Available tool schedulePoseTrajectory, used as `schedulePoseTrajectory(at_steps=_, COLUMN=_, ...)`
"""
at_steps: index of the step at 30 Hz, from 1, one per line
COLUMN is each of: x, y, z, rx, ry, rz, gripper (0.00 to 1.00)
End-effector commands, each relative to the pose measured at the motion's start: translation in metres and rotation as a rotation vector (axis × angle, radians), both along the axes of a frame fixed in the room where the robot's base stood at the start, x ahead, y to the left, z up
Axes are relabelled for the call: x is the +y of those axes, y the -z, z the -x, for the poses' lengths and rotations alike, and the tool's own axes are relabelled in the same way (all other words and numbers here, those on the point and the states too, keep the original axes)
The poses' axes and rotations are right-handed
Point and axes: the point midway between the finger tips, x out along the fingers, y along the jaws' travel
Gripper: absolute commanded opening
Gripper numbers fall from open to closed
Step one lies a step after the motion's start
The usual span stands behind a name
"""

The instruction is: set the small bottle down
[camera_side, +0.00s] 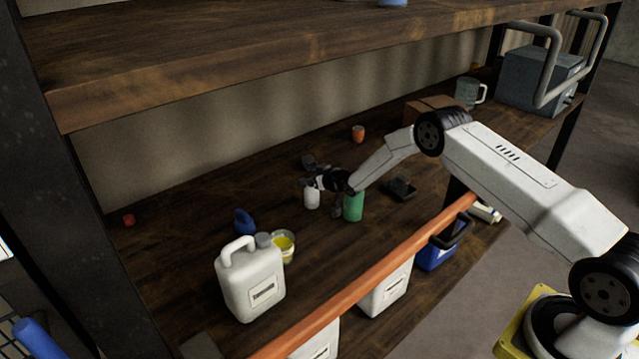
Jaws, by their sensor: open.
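A small white bottle (312,199) stands upright on the dark wooden shelf, near the middle of the side view. My gripper (309,184) is at the bottle's top, with its dark fingers open. The fingers partly hide the bottle's upper end, and I cannot tell whether they touch it. A green cylinder (353,208) stands just to the right of the bottle, below my wrist.
An orange rail (360,284) runs along the front edge. An upper shelf (250,65) hangs overhead.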

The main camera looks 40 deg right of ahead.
Motion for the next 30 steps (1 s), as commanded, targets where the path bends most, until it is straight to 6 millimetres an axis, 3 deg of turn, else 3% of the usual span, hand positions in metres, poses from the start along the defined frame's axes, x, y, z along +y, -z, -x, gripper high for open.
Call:
schedulePoseTrajectory(at_steps=12, x=0.0, y=-0.044, z=0.0, rx=0.001, ry=0.0, rz=-0.001, gripper=0.82)
schedulePoseTrajectory(at_steps=30, x=0.0, y=-0.049, z=0.0, rx=0.002, ry=0.0, rz=-0.001, gripper=0.82)
